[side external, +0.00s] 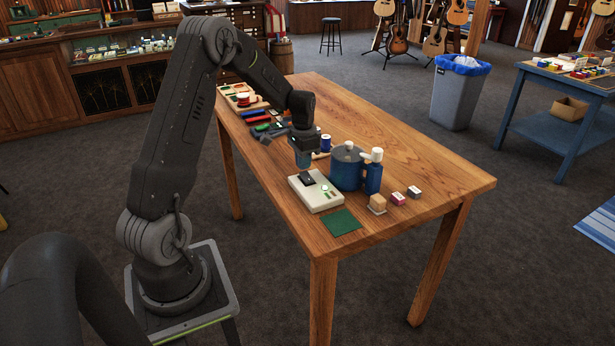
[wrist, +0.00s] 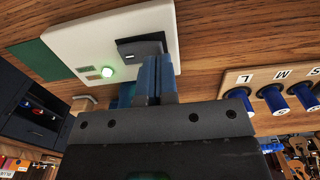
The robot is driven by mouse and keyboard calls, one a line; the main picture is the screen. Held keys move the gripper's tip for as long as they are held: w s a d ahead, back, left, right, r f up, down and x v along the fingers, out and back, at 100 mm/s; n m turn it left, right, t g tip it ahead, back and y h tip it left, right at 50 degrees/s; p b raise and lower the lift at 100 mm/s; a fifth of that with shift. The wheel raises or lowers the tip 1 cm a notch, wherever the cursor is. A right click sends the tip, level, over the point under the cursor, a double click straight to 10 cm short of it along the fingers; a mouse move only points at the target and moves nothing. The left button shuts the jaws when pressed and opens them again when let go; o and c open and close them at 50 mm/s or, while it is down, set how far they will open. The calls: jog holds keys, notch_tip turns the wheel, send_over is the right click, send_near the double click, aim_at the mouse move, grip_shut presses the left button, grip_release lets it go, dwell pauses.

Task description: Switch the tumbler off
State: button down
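The tumbler is a black rocker switch (side external: 307,179) on a cream switch box (side external: 319,197) near the table's front edge. My gripper (side external: 303,164) points down just above the rocker. In the wrist view the blue fingers of my gripper (wrist: 156,62) are together with nothing between them, and they overlap the rocker's edge. I cannot tell whether they touch it. The fingers hide part of the rocker and box.
A blue lidded pot (side external: 346,170) and a blue container (side external: 373,178) stand close right of the box. A green mat (side external: 338,222) lies in front. Small blocks (side external: 397,198) sit farther right. A board with blue pegs (wrist: 275,88) is nearby. The table's right part is clear.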

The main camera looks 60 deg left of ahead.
jog(key=shift+f, duration=0.85)
dwell(0.3)
jog(key=shift+r, duration=3.5)
jog(key=shift+d+r, duration=0.1)
jog(key=shift+r, duration=0.05)
jog(key=s+d+r+t, duration=0.1)
jog(key=s+d+r, duration=0.1)
jog(key=d+r, duration=0.7)
jog(key=s+d+r+t, duration=0.2)
jog(key=s+d, duration=0.6)
jog(key=d, duration=0.2)
jog(key=s+d+r+t, duration=0.2)
jog(key=s+d, duration=0.6)
jog(key=d, duration=0.2)
jog(key=shift+s+t, duration=0.15)
jog(key=shift+t, duration=0.15)
